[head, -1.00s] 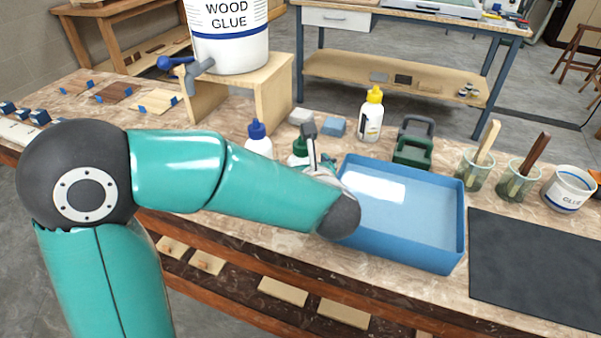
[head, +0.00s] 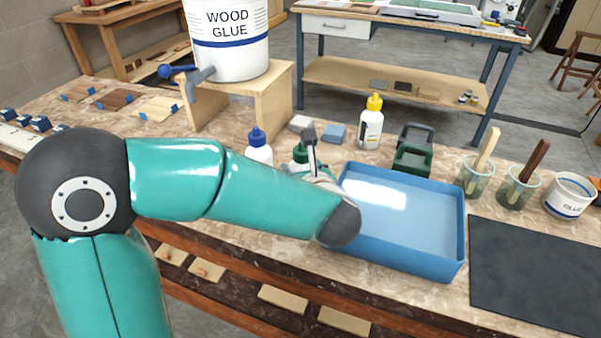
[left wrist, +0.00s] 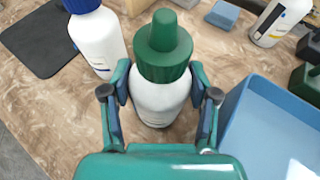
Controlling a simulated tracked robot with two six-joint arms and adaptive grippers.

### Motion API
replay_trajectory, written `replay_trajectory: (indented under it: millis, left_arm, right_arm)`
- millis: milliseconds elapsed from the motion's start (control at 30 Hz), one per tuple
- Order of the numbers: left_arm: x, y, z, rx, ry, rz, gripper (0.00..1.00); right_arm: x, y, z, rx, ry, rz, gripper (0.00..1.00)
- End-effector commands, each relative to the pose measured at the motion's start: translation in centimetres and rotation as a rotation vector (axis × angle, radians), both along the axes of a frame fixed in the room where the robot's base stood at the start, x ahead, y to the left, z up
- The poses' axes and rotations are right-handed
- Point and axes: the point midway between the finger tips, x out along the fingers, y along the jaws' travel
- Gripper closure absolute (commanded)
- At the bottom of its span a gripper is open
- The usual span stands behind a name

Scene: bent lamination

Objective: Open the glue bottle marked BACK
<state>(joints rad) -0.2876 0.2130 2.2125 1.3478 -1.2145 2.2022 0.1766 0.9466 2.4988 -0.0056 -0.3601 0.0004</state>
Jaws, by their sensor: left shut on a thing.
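A white bottle with a green cap (left wrist: 163,50) stands upright on the bench. My left gripper (left wrist: 160,85) is shut on it, with one finger on each side of the body just below the cap. The cap is on. In the head view this bottle (head: 299,155) is partly hidden by my left arm. A white bottle with a blue cap (head: 258,147) stands just left of it. A white bottle with a yellow cap (head: 371,122) stands farther back to the right. No marking BACK is readable on any bottle. My right gripper is not in view.
A blue tray (head: 462,225) lies right of the held bottle. Behind it are green and dark grey handled blocks (head: 411,160). Small grey and blue blocks (head: 334,132) lie farther back. A wood glue bucket (head: 228,40) stands on a wooden stand. A black mat (head: 540,275) lies right.

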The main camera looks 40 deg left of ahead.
Motion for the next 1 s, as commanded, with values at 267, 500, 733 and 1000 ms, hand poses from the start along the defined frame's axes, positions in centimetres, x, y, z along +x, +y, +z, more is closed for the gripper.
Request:
replay_trajectory:
  millis: [267,500,733,1000]
  left_arm:
    - [0.0,0.0,3.1,-0.002,-0.007,0.0,0.9]
    - [0.0,0.0,9.3,-0.003,-0.011,0.001,0.9]
    - [0.0,0.0,15.3,-0.003,-0.007,0.001,0.9]
    - [0.0,0.0,19.2,-0.002,-0.003,0.002,0.9]
  right_arm:
    - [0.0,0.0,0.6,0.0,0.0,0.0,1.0]
    - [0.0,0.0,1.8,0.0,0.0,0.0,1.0]
    - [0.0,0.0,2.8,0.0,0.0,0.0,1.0]
    - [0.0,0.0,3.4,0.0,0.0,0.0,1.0]
